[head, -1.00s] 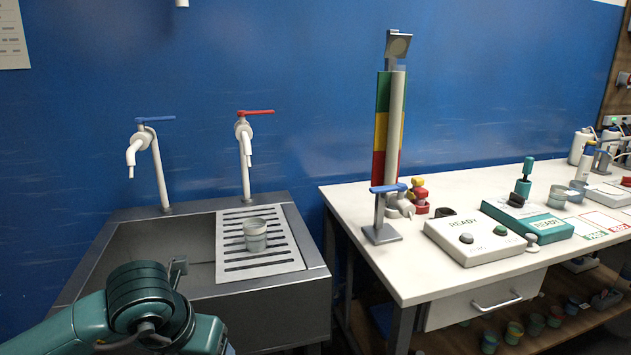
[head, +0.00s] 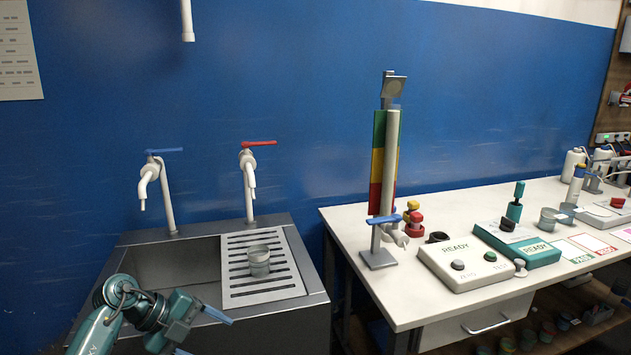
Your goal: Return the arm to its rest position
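My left arm comes in at the lower left, in front of the sink. Its gripper (head: 206,335) is at the bottom edge of the head view, with two blue fingers spread apart and nothing visible between them. It is below and left of a grey-green cup (head: 259,262), apart from it. The cup stands upright on the slotted drainboard (head: 238,290) of the sink. My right arm and gripper are not in view.
The sink basin (head: 180,275) has a blue-handled tap (head: 150,180) and a red-handled tap (head: 248,170) behind it. A white bench (head: 345,222) on the right holds a tall coloured column (head: 378,150), a READY box (head: 470,268) and a teal device (head: 515,240).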

